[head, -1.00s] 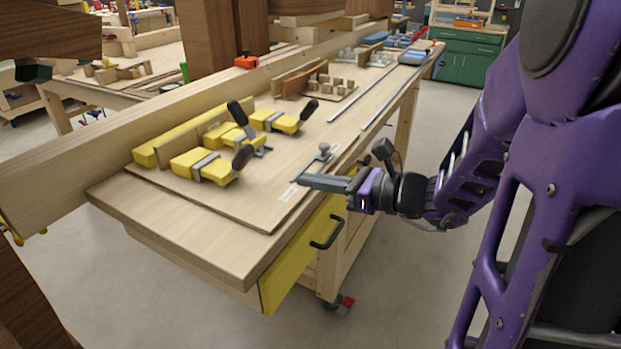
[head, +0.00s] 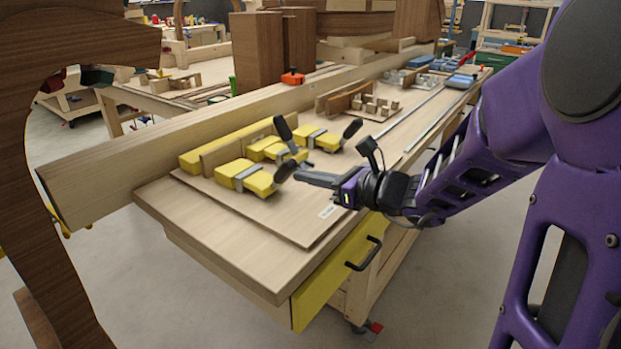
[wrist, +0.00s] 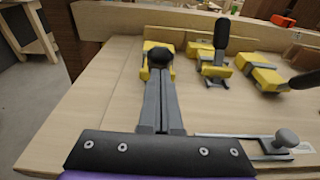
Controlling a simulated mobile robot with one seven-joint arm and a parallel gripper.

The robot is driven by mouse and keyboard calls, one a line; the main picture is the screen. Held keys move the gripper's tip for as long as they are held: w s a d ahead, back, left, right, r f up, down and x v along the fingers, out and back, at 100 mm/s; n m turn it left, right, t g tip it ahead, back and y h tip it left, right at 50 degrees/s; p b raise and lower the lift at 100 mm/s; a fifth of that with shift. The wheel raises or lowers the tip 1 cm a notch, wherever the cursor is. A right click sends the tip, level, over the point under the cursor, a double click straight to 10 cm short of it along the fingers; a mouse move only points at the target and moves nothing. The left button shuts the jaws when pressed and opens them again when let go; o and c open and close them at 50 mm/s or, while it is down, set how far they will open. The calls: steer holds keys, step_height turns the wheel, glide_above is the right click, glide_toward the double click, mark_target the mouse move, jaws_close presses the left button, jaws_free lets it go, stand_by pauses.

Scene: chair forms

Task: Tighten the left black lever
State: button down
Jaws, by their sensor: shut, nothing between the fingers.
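The left black lever (head: 284,171) belongs to the nearest yellow clamp (head: 248,177), which has a grey band, and slants up from it. In the wrist view its dark rounded end (wrist: 165,51) is straight ahead of my fingertips. My gripper (head: 298,176) is shut and empty, its fingers pointing left at the lever end. The tips look very close to it; I cannot tell if they touch. In the wrist view the fingers (wrist: 160,82) hide part of the clamp (wrist: 148,62). A middle lever (head: 284,128) stands fairly upright, and a right lever (head: 353,128) slants.
The clamps sit on a thin board (head: 295,222) on the workbench (head: 215,235). A long wooden beam (head: 110,165) runs behind them. A metal latch (wrist: 265,147) lies right of my fingers. A yellow drawer front (head: 335,285) is below the bench edge.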

mark_target(293, 161)
steer(key=shift+r, duration=0.15)
steer(key=r+p, duration=0.1)
steer(key=p, duration=0.1)
steer(key=a+r+g+h+p, duration=0.1)
steer(key=p, duration=0.2)
steer(key=shift+w+a+r, duration=0.1)
steer(key=shift+w+a, duration=0.05)
steer(key=shift+w, duration=0.25)
steer(key=w+a+r+h+p, duration=0.1)
steer(key=p, duration=0.1)
steer(key=shift+r+g+p, duration=0.2)
steer(key=shift+g+p, duration=0.2)
steer(key=shift+w+a+r+h+p, duration=0.1)
steer(key=shift+w+a+h+p, duration=0.05)
steer(key=shift+a+h+p, duration=0.2)
steer(key=shift+w+a+r, duration=0.15)
steer(key=shift+w+a, duration=1.1)
steer(key=shift+a, duration=0.35)
steer(key=shift+w+a+r, duration=0.15)
steer(key=shift+w+a, duration=1.1)
steer(key=shift+a, duration=0.35)
steer(key=shift+w+a+r, duration=0.15)
steer(key=shift+w+a, duration=1.1)
steer(key=shift+a, duration=0.35)
steer(key=shift+a+b, duration=0.1)
steer(key=shift+b, duration=0.2)
steer(key=shift+w+r+p, duration=0.1)
steer(key=shift+r+p, duration=0.15)
steer(key=shift+p, duration=0.1)
